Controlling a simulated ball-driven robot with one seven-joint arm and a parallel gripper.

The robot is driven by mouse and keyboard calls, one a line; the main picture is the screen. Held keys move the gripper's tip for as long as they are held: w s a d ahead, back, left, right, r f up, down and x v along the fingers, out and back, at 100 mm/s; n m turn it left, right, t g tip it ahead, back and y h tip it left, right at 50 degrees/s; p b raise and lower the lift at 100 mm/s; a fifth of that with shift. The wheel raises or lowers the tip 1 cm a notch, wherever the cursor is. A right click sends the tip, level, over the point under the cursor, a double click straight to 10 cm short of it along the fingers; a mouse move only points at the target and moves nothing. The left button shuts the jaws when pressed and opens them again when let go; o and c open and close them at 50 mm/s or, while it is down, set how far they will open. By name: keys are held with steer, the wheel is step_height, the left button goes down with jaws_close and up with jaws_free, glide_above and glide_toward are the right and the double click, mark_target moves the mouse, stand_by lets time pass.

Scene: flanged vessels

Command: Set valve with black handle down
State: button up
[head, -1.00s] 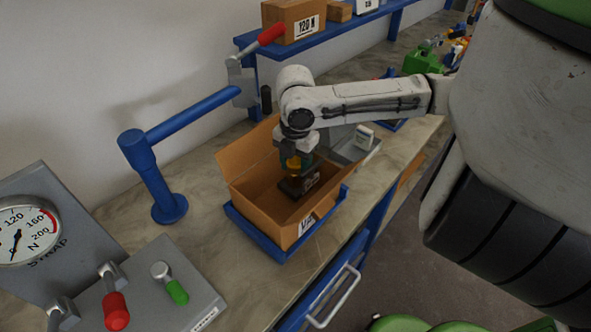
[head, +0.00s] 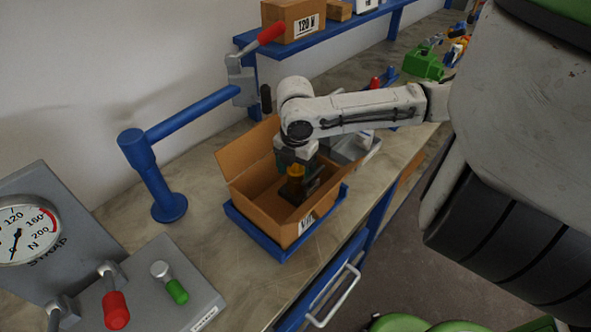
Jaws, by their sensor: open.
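A small valve (head: 295,182) with a yellow-orange body is in the open cardboard box (head: 243,203), low between its walls. Dark parts show beside and below the body, but I cannot tell its black handle apart from them. My gripper (head: 296,166) points down into the box from above, right at the top of the valve. Its jaws are open; the fingertips are small and partly hidden, so any contact with the valve is unclear.
The box sits in a blue tray (head: 262,240) on the bench. A blue post with a red-handled lever press (head: 242,80) stands behind left. A gauge (head: 25,232) and a panel with red and green levers (head: 150,290) are front left.

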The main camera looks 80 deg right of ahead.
step_height(320, 180, up, 12)
steer(key=shift+r, duration=0.15)
stand_by(0.5)
